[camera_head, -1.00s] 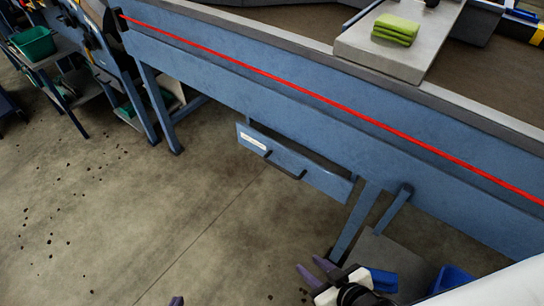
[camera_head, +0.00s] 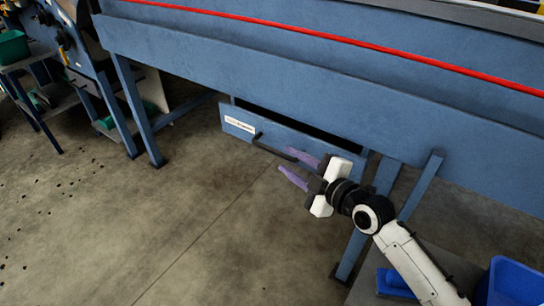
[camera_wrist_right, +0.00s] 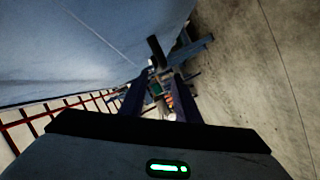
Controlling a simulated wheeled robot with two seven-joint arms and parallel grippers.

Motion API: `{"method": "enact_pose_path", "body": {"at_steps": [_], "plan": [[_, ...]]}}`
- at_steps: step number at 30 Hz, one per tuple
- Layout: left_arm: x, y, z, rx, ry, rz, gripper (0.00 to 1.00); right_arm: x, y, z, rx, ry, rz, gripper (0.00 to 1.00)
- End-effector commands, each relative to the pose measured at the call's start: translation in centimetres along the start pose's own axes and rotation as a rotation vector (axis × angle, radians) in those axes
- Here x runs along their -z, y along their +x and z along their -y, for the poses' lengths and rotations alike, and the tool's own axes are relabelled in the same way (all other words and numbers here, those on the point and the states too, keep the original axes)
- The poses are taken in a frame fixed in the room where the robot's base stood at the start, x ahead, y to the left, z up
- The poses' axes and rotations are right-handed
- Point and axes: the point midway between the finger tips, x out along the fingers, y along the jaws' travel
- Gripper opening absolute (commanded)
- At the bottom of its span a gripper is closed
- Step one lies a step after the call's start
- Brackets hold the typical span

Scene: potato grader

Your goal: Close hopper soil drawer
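The soil drawer (camera_head: 240,124) hangs under the blue machine body, its blue front carrying a white label. A dark gap shows behind the top of its front, so it stands partly open. Its black bar handle (camera_head: 272,149) runs along the front. My right gripper (camera_head: 286,160) has purple fingers spread apart, with nothing seen between them. It is at the right end of the handle; I cannot tell whether it touches. In the right wrist view the two dark fingers (camera_wrist_right: 160,90) are apart, with a dark bar beyond them. My left gripper is not in view.
Machine legs (camera_head: 140,115) stand left of the drawer, and others (camera_head: 422,185) on the right behind my arm. A blue bin (camera_head: 515,285) and a small blue item (camera_head: 393,284) are at lower right. A green bin (camera_head: 12,47) is at far left. Floor in front is clear.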

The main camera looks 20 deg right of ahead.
Motion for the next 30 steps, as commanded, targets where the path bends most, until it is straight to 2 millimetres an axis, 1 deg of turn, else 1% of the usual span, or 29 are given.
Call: {"method": "enact_pose_path", "body": {"at_steps": [1, 6, 9, 12, 17, 25, 26, 30], "plan": [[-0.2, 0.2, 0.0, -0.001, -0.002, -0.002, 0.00, 0.1, 1.1, 0.0, -0.003, 0.004, -0.003, 0.29], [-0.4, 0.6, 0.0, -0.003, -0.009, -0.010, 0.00, 0.1, 4.3, 0.1, -0.001, 0.006, -0.002, 0.29], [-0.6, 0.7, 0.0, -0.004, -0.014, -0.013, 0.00, 0.0, 6.0, 0.2, 0.000, 0.006, -0.002, 0.29], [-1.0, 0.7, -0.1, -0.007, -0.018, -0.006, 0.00, 0.0, 7.3, 0.1, -0.001, 0.004, 0.000, 0.29], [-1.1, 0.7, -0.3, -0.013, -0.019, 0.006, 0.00, 0.0, 8.3, 0.1, 0.001, 0.003, 0.000, 0.29], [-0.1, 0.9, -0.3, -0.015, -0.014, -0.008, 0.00, 0.1, 8.5, 0.1, 0.001, 0.003, 0.000, 0.29], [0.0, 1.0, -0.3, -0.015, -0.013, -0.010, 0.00, 0.1, 8.5, 0.1, 0.001, 0.003, 0.000, 0.28], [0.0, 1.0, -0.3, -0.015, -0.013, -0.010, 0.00, 0.0, 8.5, 0.1, 0.002, 0.003, 0.000, 0.04]]}}
